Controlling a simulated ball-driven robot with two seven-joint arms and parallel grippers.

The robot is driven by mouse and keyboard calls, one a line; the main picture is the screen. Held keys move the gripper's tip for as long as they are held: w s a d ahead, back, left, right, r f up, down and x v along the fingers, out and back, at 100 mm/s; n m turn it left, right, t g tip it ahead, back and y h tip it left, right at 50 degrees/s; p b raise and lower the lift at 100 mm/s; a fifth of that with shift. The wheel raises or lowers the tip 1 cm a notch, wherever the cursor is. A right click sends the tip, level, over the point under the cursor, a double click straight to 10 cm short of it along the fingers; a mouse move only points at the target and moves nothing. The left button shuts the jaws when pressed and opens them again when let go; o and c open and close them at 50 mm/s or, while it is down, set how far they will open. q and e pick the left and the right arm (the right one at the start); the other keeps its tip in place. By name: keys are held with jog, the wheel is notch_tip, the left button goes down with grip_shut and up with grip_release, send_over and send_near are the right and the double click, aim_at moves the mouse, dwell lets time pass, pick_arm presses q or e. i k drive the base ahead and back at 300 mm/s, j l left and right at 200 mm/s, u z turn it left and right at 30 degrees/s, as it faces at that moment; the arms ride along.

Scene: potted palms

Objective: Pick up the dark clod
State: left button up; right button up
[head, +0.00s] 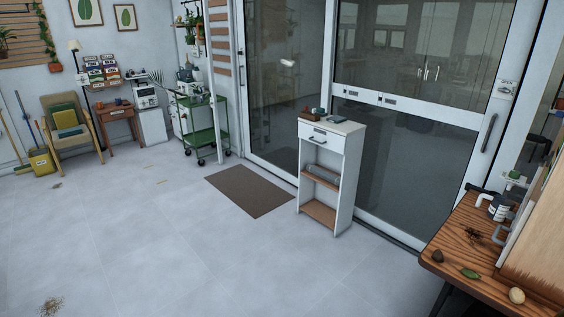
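A small dark brown lump that looks like the dark clod (437,256) lies on the wooden table (455,229) at the lower right, close to its left front corner. A green leaf (470,274) lies to its right, and a pale tan rounded object (516,295) lies further right near the front edge. A dark, twiggy tangle (473,235) lies behind the clod. Neither of my grippers shows in the head view.
A wooden panel (540,235) rises at the table's right side, with a white and dark container (499,208) near the back. A white narrow cabinet (345,175) stands before the glass doors. A brown mat (249,190) lies on the floor. Open floor fills the middle and left.

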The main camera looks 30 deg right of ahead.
aim_at(437, 256)
jog(key=i+z, duration=0.2)
jog(key=i, duration=0.25)
jog(key=i+j+z, duration=0.25)
jog(key=i, duration=0.2)
jog(key=i+l+z, duration=0.1)
jog(key=z, duration=0.35)
jog(key=i+z, duration=0.3)
jog(key=z, duration=0.15)
jog(key=i+j+z, duration=0.1)
jog(key=z, duration=0.4)
jog(key=i+j+z, duration=0.2)
jog(key=z, duration=0.25)
jog(key=i, duration=0.05)
